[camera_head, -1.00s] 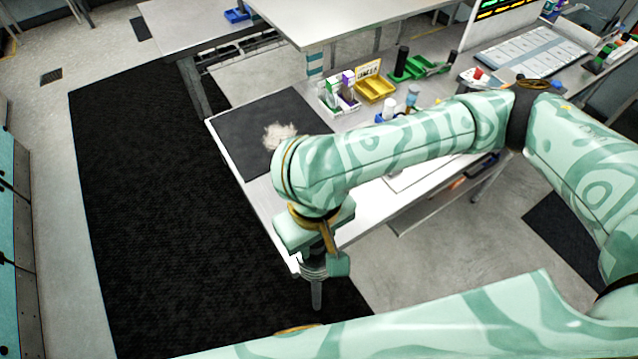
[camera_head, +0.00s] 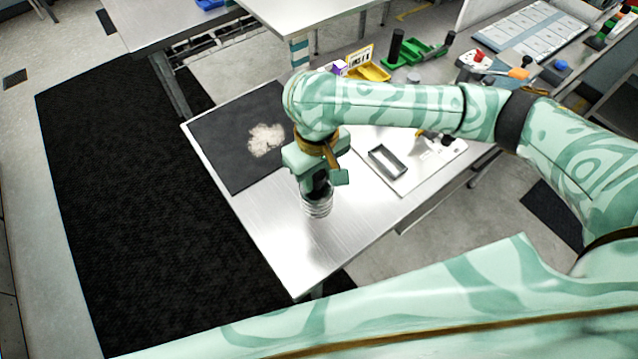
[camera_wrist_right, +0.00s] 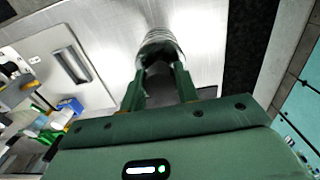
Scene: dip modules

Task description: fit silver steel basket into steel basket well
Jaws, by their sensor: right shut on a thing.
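The silver steel basket (camera_head: 318,207) is a ribbed, round, shiny piece under my right gripper (camera_head: 318,186), over the bare metal table. My right gripper is shut on it, and its fingers cover the upper part. In the right wrist view the basket (camera_wrist_right: 160,42) sits at the tips of my right gripper (camera_wrist_right: 161,66). A dark rectangular frame (camera_head: 388,161) with an open middle lies on a white plate to the right of the basket, apart from it. It also shows in the right wrist view (camera_wrist_right: 73,66). I cannot tell whether this frame is the well. My left gripper is out of view.
A black mat (camera_head: 228,160) with a pale fluffy pile (camera_head: 265,140) lies left of my right gripper. Yellow (camera_head: 371,71) and green (camera_head: 425,52) trays stand behind my right arm. The front corner of the metal table (camera_head: 295,262) is clear.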

